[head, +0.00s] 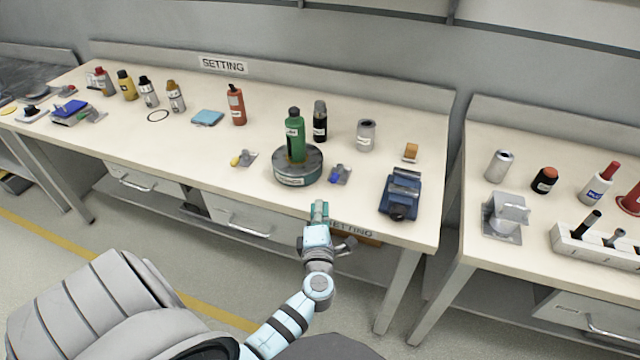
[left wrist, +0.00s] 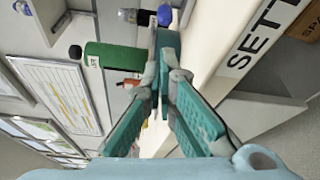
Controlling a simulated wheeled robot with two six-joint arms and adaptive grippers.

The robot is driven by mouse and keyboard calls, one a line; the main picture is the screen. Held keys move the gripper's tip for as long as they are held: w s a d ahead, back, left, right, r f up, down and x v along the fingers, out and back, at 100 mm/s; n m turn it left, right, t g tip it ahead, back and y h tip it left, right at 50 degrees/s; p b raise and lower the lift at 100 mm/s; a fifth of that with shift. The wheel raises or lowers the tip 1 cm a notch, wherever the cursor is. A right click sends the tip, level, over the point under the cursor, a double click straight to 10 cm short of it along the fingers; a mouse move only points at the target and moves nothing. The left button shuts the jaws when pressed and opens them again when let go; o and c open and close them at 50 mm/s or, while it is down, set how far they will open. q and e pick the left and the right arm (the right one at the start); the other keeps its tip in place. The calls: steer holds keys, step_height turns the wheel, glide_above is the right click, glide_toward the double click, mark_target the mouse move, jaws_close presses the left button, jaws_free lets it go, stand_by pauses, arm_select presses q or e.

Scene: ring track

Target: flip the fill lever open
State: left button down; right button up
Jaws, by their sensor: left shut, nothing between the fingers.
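Two small lever fixtures stand near the front of the table. One has a yellow knob (head: 236,161) and lies left of the round turntable (head: 298,176); the other has a blue knob (head: 335,178) and stands just right of it. I cannot read which one is the fill lever. A green bottle (head: 295,136) stands upright on the turntable; it also shows in the left wrist view (left wrist: 125,68). My left gripper (head: 320,207) is shut and empty at the table's front edge, in front of the blue-knobbed lever and apart from it. In the left wrist view its fingertips (left wrist: 164,45) meet. My right gripper is out of view.
A blue device (head: 401,194) stands right of the blue-knobbed lever. Behind are a black bottle (head: 320,121), a grey can (head: 366,135) and a red bottle (head: 237,104). A second table (head: 470,170) stands at the right. The table front left of the yellow-knobbed lever is clear.

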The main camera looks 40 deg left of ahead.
mark_target(337, 175)
arm_select(q)
steer(key=b+x, duration=0.2)
steer(key=x, duration=0.8)
steer(key=shift+d, duration=0.1)
